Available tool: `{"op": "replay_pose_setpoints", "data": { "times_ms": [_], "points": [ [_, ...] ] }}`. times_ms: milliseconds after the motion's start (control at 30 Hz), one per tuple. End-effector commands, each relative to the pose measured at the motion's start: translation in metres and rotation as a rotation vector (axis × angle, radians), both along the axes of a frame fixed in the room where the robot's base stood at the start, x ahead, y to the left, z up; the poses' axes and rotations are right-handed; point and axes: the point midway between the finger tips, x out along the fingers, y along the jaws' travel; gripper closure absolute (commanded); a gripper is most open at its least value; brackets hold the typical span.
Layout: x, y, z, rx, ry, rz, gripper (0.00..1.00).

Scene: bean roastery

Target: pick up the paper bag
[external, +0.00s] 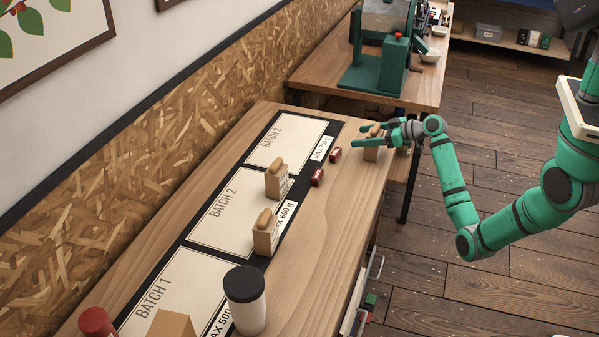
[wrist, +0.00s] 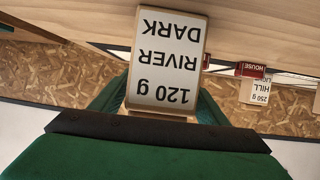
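A small tan paper bag (external: 371,154) stands near the right edge of the wooden bench. In the wrist view its label (wrist: 168,62) reads "120 g RIVER DARK", upside down. My gripper (external: 370,139) is level at the bag, with its green fingers on either side of it. In the wrist view the fingers (wrist: 160,100) flank the bag closely. I cannot tell whether both touch it. Two similar tan bags stand further along the bench, one at Batch 2 (external: 276,182) and one nearer the camera (external: 265,237).
Two small red boxes (external: 317,177) (external: 335,154) lie left of my gripper. A white cup with a black lid (external: 245,302) stands at the front. A green roasting machine (external: 383,64) is on the table behind. The bench between the bag and front cup is largely clear.

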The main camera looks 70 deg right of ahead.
Motion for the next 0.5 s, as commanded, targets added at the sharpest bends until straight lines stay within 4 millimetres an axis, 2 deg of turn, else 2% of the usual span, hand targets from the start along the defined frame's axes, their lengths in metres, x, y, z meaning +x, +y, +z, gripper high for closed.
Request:
{"op": "replay_pose_setpoints", "data": {
  "times_ms": [33,133,500],
  "points": [
    [-0.0001,0.0001,-0.0001,0.000,0.000,0.000,0.45],
    [-0.0002,0.0001,0.0000,0.000,0.000,0.000,0.69],
    [0.0000,0.0001,0.0033,-0.001,-0.001,0.000,0.70]
  ]
}}
